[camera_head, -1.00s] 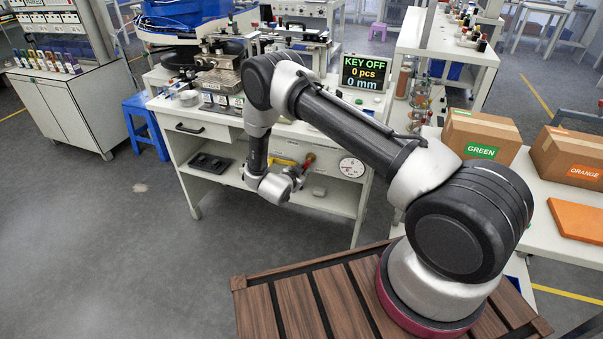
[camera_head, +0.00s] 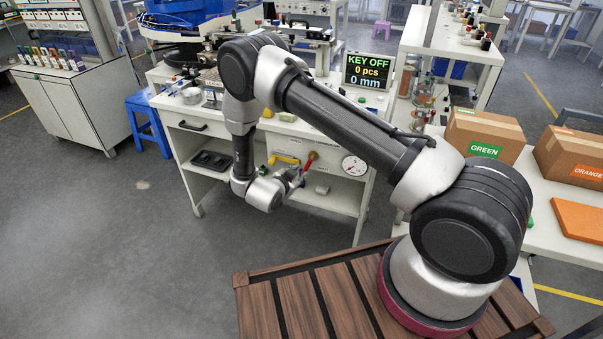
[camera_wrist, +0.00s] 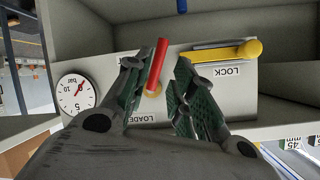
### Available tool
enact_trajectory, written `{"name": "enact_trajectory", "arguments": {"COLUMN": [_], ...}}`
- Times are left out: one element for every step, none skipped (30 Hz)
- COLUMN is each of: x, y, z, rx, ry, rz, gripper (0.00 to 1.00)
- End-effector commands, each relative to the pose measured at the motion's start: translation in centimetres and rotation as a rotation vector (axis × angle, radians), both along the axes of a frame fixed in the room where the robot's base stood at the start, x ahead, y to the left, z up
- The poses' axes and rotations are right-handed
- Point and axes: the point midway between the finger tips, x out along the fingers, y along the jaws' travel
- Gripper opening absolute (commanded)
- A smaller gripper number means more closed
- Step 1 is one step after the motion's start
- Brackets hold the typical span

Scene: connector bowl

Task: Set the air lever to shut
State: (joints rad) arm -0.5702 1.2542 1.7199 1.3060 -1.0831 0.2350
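A red lever (camera_wrist: 158,62) on a brass-coloured pivot stands out from a pale panel in the wrist view. A label, partly hidden and reading roughly "LOADER", is beside its pivot. In the head view the red lever (camera_head: 309,160) shows just right of my gripper (camera_head: 294,178). In the wrist view my gripper (camera_wrist: 156,70) is open, one finger on each side of the red lever, with gaps visible on both sides. A round pressure gauge (camera_wrist: 77,93) marked "bar" is left of the lever there. It shows in the head view too (camera_head: 354,166).
A yellow handle (camera_wrist: 228,52) labelled "LOCK" is close to my right finger in the wrist view. A blue handle (camera_wrist: 182,5) shows at the top edge. The bench's open shelf (camera_head: 325,200) lies below the panel. A display (camera_head: 368,70) reads "KEY OFF".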

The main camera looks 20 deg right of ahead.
Motion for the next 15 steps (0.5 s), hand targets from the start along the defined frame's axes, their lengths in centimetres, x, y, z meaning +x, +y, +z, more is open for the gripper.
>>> {"name": "enact_trajectory", "arguments": {"x": [-0.6,-1.0,-1.4,-1.7,-1.9,-2.2,-2.3,-2.4,-2.6,-2.6,-2.6,-2.7,-2.7,-2.6,-2.6], "y": [0.6,0.9,1.2,1.4,1.6,1.7,1.8,1.9,1.9,2.0,2.0,2.0,2.0,2.0,2.0], "z": [0.4,0.7,0.9,1.0,1.1,1.3,1.4,1.4,1.5,1.5,1.5,1.5,1.5,1.5,1.5], "rx": [-0.001,-0.001,-0.001,0.0,0.0,0.0,-0.001,0.0,0.0,0.0,0.0,0.0,0.0,0.0,0.0], "ry": [0.0,0.0,0.001,0.001,0.0,0.001,0.0,0.0,0.0,0.0,0.0,0.0,0.001,0.0,0.0], "rz": [0.004,0.004,0.003,0.002,0.002,0.002,0.001,0.0,0.0,0.0,0.0,0.0,-0.001,0.0,0.0], "gripper": [0.25,0.25,0.25,0.25,0.25,0.25,0.25,0.25,0.25,0.25,0.25,0.25,0.25,0.25,0.25]}}
